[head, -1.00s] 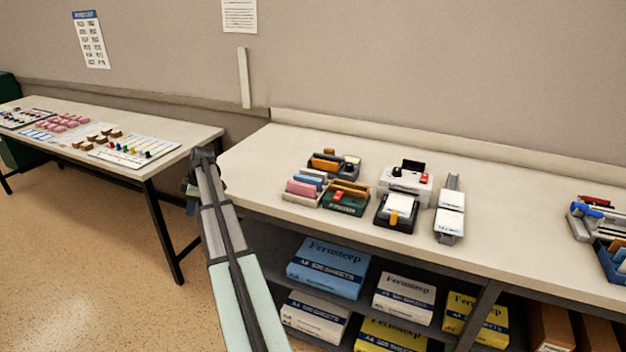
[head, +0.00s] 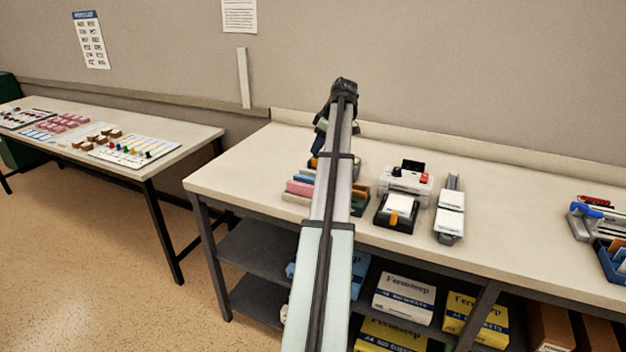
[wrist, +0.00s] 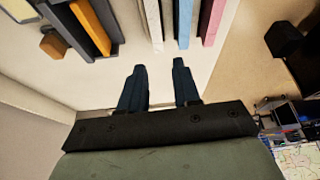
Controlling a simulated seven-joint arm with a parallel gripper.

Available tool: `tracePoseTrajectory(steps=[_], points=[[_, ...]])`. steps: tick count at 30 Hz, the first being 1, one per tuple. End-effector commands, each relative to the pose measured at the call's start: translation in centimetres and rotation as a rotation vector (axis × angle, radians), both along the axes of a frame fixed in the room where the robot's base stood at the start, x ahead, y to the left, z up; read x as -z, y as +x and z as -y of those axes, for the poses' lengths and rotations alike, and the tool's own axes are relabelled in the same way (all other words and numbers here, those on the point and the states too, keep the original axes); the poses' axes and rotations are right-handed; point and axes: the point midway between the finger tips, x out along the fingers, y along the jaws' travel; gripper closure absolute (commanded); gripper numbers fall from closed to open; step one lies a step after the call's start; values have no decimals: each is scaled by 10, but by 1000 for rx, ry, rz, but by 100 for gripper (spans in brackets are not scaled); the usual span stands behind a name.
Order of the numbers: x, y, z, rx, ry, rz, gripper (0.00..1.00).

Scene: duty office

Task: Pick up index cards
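I take the index cards to be the pink (head: 299,188) and blue (head: 306,172) upright card-like stacks in a pale tray (head: 290,196) on the long table; their kind is not certain. My arm partly hides this tray in the head view. My gripper (head: 318,148) is above the table, behind the desk items. In the wrist view my gripper (wrist: 160,65) has its two dark blue fingers apart, with nothing between them. The pink stack (wrist: 214,22) and blue stack (wrist: 184,20) are beyond the fingertips, near the top edge, not touched.
A dark organizer with an orange item (wrist: 91,27) is beside the stacks. A green box (head: 360,205) is partly hidden by my arm. The table's left end is clear.

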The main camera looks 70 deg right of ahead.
Motion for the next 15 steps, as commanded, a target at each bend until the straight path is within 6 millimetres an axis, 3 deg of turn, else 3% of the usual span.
tracePoseTrajectory(steps=[1,6,11,15], points=[[-4,-15,3,22,3,-1,68],[-9,-36,6,57,12,-3,68],[5,-33,6,60,14,-4,68],[28,-22,5,59,15,-4,68]])
